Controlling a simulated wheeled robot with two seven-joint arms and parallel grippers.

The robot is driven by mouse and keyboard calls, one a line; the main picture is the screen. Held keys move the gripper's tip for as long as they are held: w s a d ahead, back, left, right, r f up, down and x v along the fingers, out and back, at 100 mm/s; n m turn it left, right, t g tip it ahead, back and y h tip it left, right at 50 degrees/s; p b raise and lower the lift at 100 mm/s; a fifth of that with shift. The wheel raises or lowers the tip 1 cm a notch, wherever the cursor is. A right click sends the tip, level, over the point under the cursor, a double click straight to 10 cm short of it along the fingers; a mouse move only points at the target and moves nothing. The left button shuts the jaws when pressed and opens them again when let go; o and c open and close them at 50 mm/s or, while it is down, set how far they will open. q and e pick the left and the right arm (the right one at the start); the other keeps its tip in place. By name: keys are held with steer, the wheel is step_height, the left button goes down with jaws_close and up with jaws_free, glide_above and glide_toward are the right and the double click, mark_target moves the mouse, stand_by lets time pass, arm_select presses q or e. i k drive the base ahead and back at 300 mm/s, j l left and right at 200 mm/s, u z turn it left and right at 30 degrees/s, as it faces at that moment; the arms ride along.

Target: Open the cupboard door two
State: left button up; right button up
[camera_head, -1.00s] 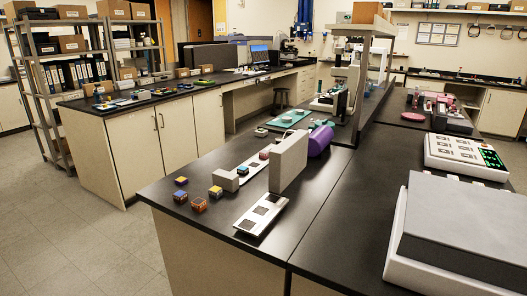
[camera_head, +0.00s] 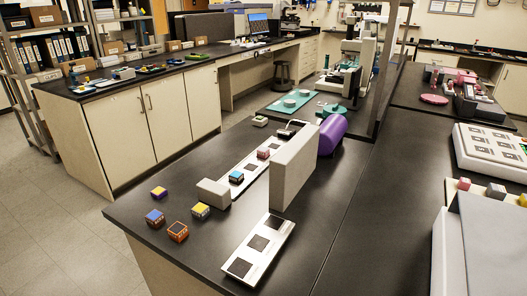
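Pale cupboard doors line the front of the bench at the left. A wide left door (camera_head: 103,140) and a middle door (camera_head: 167,108) meet with two upright bar handles (camera_head: 146,103) side by side near their top edges. A further door (camera_head: 204,98) lies to the right of them. All these doors look shut. No number shows on them, so I cannot tell which is door two. Neither of my grippers is in view.
A black-topped bench (camera_head: 330,215) fills the foreground, bearing small colored cubes, slotted strips, a grey upright block (camera_head: 294,165) and a purple cylinder (camera_head: 332,134). Clear tiled floor (camera_head: 60,220) lies left, before the doors. A stool (camera_head: 281,72) stands farther back.

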mark_target(165, 101)
steer(key=u, duration=0.4)
steer(key=i+j+u, duration=0.2)
steer(key=j, duration=0.3)
steer(key=i+j+u, duration=0.25)
steer(key=j, duration=0.2)
steer(key=i+j+u, duration=0.2)
steer(key=j, duration=0.25)
steer(key=i+j+u, duration=0.3)
steer(key=i+j, duration=0.15)
steer(key=i, duration=0.2)
steer(key=i+j+u, duration=0.15)
steer(key=i, duration=0.3)
steer(key=i+j+u, duration=0.1)
steer(key=i+j, duration=0.15)
steer(key=i, duration=0.2)
steer(key=i+l+z, duration=0.15)
steer(key=i+z, duration=0.3)
steer(key=i+l+z, duration=0.1)
steer(key=i+z, duration=0.15)
steer(key=z, duration=0.2)
steer(key=i+z, duration=0.4)
steer(key=i+j+z, duration=0.25)
steer(key=z, duration=0.2)
steer(key=i+z, duration=0.5)
steer(key=i, duration=1.05)
